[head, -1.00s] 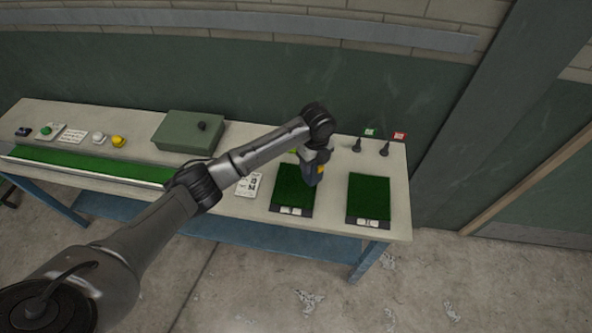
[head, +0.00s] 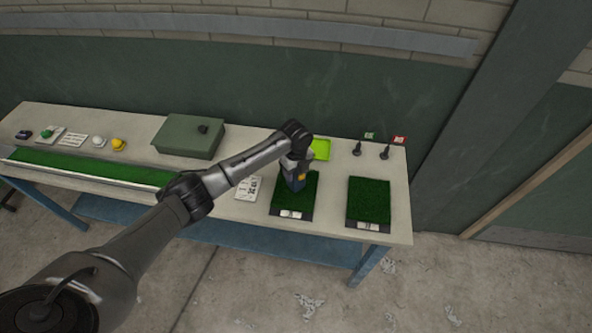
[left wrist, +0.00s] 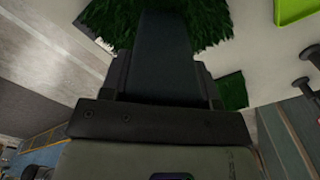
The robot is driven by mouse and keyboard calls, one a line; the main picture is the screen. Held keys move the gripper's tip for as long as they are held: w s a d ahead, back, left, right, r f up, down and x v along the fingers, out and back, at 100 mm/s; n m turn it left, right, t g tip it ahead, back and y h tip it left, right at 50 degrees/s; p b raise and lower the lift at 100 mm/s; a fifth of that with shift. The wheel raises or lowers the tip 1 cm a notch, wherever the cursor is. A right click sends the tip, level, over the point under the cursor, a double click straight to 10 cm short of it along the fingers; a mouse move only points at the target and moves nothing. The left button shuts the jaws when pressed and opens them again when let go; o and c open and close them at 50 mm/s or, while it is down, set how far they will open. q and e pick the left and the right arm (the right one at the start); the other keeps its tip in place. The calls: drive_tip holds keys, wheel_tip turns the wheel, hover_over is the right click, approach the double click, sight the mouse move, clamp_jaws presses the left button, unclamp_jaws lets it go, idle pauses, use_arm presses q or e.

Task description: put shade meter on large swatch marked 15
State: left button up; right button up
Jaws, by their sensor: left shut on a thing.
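My left gripper (head: 294,170) is shut on a dark block with a yellow patch, which looks like the shade meter (head: 293,183). The block is over the back left part of the left large swatch (head: 297,203), a dark green turf square; I cannot tell whether it touches. The right large swatch (head: 369,200) is bare. Each swatch has a white label at its front edge, too small to read. In the left wrist view the dark block (left wrist: 165,50) hides part of the turf (left wrist: 210,25). My right gripper is not in view.
A lime green tray (head: 321,150) lies behind the left swatch. Two dark stands with a green flag (head: 369,135) and a red flag (head: 400,139) are at the back right. A green box (head: 187,136), a long turf strip (head: 95,166) and a printed card (head: 248,187) are further left.

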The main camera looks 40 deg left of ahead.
use_arm(q)
drive_tip(key=shift+f, duration=0.1)
drive_tip(key=o, duration=1.1)
drive_tip(key=shift+f, duration=0.1)
drive_tip(key=shift+c, duration=0.2)
